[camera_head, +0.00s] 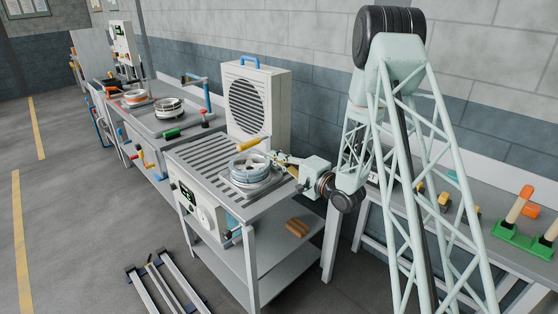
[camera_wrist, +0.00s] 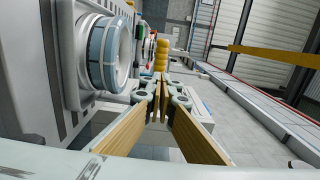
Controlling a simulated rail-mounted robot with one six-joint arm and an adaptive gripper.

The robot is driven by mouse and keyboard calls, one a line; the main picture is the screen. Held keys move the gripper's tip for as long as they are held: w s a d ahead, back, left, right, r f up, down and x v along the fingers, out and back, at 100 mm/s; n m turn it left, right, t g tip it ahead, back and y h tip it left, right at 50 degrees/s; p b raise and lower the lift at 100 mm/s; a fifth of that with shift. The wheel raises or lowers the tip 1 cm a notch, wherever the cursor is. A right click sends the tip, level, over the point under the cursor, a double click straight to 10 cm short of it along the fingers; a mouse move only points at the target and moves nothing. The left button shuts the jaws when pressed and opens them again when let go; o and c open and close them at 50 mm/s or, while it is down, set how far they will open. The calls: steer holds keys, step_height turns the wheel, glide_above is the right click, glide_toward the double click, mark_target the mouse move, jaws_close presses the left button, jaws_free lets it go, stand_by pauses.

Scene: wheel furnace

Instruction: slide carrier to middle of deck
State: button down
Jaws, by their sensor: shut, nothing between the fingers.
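The carrier (camera_head: 258,193) is a grey plate on the right end of the slatted deck (camera_head: 200,150). A wheel (camera_head: 250,165) with a pale blue-grey rim lies flat on it; this wheel also shows large and sideways at the left of the wrist view (camera_wrist: 108,55). My gripper (camera_head: 278,160) is at the right, rear side of the carrier, with its tan finger pads closed together and nothing between them. In the wrist view the fingertips (camera_wrist: 162,85) are beside the wheel; I cannot tell whether they touch the carrier. A yellow handle (camera_wrist: 161,55) is beyond the fingertips.
A boxy fan unit (camera_head: 255,100) stands behind the deck. A bench (camera_head: 165,125) with another wheel (camera_head: 170,107) is further left. A side bench (camera_head: 480,190) with small parts is at the right. A rail frame (camera_head: 165,285) lies on the floor. The deck's left part is clear.

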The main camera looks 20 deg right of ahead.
mark_target(253, 145)
steer(key=b+x, duration=0.1)
steer(key=x, duration=0.8)
steer(key=shift+w+a, duration=0.15)
steer(key=shift+w, duration=0.15)
steer(key=x, duration=2.8)
steer(key=shift+w, duration=0.25)
steer(key=shift+s, duration=0.1)
steer(key=p+v, duration=0.1)
steer(key=v, duration=1.3)
steer(key=shift+r, duration=0.1)
